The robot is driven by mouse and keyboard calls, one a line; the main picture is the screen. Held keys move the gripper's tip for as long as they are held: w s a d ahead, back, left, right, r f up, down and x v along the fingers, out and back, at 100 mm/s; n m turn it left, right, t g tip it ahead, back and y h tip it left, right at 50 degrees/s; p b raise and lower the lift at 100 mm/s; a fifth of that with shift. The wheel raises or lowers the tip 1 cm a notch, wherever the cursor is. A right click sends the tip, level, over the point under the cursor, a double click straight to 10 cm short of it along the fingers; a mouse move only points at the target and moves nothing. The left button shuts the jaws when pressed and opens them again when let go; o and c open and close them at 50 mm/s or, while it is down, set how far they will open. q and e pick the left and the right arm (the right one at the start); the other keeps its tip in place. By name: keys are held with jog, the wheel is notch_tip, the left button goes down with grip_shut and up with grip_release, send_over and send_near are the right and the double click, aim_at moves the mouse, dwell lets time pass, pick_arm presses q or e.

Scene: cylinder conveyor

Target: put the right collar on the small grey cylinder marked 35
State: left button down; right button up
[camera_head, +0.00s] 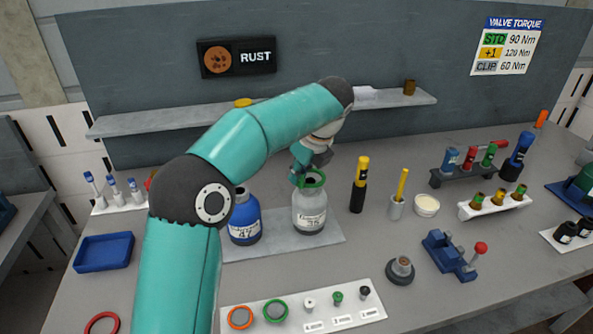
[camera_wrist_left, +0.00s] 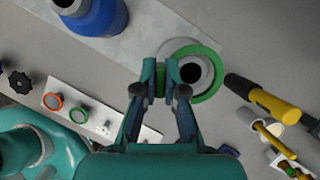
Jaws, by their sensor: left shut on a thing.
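The small grey cylinder marked 35 (camera_head: 309,215) stands upright on a grey plate, right of a blue cylinder marked 47 (camera_head: 244,226). A green collar (camera_head: 316,180) is at the grey cylinder's open top; in the left wrist view the green collar (camera_wrist_left: 208,93) appears around the dark opening. My left gripper (camera_head: 302,172) is shut on the collar's near edge, as its fingertips (camera_wrist_left: 160,80) show in the left wrist view. I cannot tell whether the collar rests on the cylinder or is just above it. My right gripper is not in view.
A white board (camera_head: 303,318) at the front carries an orange-rimmed part, a green-rimmed part and several small knobs. A red ring (camera_head: 101,323) lies front left. A black-and-yellow tool (camera_head: 358,190) and a grey cup (camera_head: 396,209) stand right of the cylinder. A blue tray (camera_head: 103,251) lies left.

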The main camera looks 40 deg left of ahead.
aim_at(297, 185)
pick_arm(q)
jog(key=shift+s+p, duration=0.1)
jog(key=shift+p, duration=0.25)
dwell(0.4)
jog(key=shift+f+b, duration=0.55)
jog(key=shift+f, duration=0.95)
jog(key=c, duration=1.2)
grip_release()
jog(key=shift+r, duration=0.1)
notch_tip(297, 185, up, 6)
jog(key=p, duration=0.7)
